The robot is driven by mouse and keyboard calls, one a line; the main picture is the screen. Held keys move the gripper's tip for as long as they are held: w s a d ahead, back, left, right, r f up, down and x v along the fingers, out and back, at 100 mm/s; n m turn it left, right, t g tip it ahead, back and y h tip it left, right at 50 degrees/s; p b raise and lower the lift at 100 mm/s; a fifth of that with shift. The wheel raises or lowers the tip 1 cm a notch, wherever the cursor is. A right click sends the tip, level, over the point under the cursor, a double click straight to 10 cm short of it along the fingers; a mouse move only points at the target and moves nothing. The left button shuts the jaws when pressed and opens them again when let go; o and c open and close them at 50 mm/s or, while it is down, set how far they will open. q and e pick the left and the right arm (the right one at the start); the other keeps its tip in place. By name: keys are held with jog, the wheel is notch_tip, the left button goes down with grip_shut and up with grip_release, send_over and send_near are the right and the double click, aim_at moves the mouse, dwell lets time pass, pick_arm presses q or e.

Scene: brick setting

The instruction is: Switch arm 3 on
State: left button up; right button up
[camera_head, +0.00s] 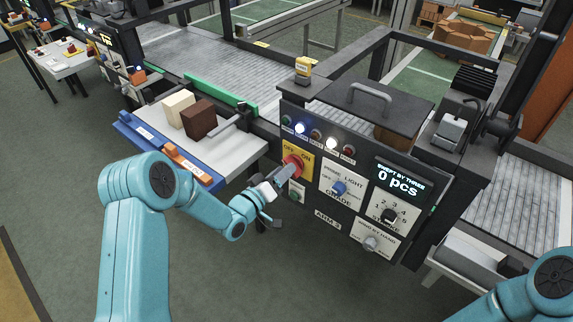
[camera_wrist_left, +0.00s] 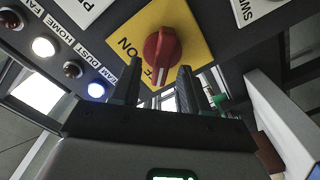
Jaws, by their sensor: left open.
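The red rotary knob (camera_head: 292,166) sits on a yellow plate (camera_head: 307,163) marked OFF and ON, on the dark control panel above the label ARM 3 (camera_head: 327,218). In the left wrist view the knob (camera_wrist_left: 165,55) fills the upper middle, its grip bar lying roughly towards the OFF lettering. My left gripper (camera_head: 281,177) is in front of the knob. In the wrist view its open fingers (camera_wrist_left: 160,66) stand on either side of the knob's lower part; I cannot tell whether they touch it. My right gripper is out of view.
Beside the knob are a blue knob (camera_head: 339,188), a black dial (camera_head: 389,215), a grey knob (camera_head: 370,243) and a green button (camera_head: 294,197). A display reads 0 pcs (camera_head: 398,188). A white table (camera_head: 236,153) with cream and brown blocks stands left.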

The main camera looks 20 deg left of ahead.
pick_arm(q)
jog(key=shift+x, duration=1)
jog(key=shift+w, duration=0.1)
grip_shut()
